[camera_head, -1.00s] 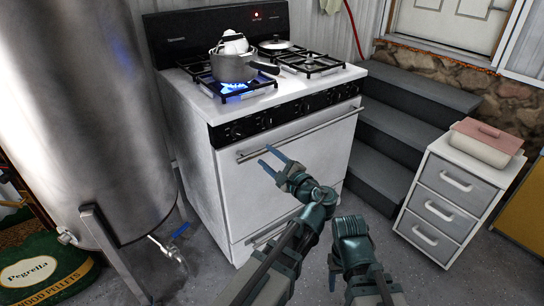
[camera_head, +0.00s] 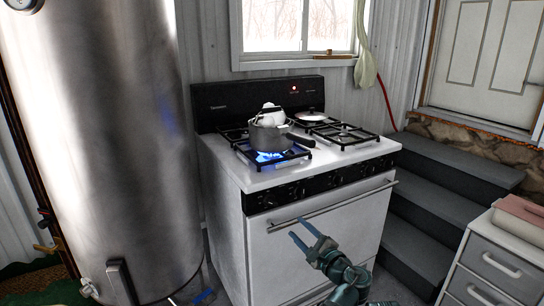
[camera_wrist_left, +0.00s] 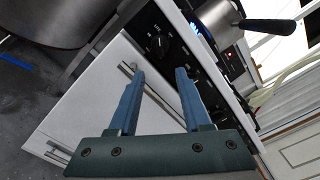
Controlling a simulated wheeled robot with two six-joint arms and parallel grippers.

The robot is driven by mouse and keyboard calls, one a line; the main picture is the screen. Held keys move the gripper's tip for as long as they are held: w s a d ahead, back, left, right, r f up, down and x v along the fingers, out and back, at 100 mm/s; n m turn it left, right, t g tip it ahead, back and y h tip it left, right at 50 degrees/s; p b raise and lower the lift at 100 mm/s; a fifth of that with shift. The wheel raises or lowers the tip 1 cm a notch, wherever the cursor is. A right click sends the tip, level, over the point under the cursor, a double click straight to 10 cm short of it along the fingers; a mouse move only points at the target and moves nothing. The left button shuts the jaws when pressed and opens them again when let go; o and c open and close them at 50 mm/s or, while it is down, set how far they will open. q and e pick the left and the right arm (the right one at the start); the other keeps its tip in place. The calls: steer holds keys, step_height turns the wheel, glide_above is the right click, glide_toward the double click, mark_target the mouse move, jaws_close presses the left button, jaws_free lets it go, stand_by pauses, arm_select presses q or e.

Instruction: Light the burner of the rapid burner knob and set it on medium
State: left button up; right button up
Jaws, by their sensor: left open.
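The white stove (camera_head: 318,231) has a black front panel (camera_head: 325,184) with a row of dark knobs. I cannot tell which knob is the rapid burner's. A blue flame (camera_head: 268,157) burns at the front left burner under a grey pot (camera_head: 270,138). No flame shows at the other burners, partly hidden. My left gripper (camera_head: 298,227) is open and empty, in front of the oven handle and below the panel. In the left wrist view, its fingers (camera_wrist_left: 158,75) point towards the panel, and one knob (camera_wrist_left: 159,43) shows beyond them.
A large steel tank (camera_head: 105,140) stands left of the stove. Dark steps (camera_head: 430,205) and a grey drawer unit (camera_head: 495,255) with a pink-lidded box stand at right. The oven handle (camera_head: 335,207) juts out below the panel.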

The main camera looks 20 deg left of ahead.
arm_select(q)
glide_toward(272, 204)
steer(key=x, duration=0.8)
steer(key=shift+w+a, duration=0.1)
steer(key=shift+w, duration=0.05)
stand_by(0.4)
jaws_close()
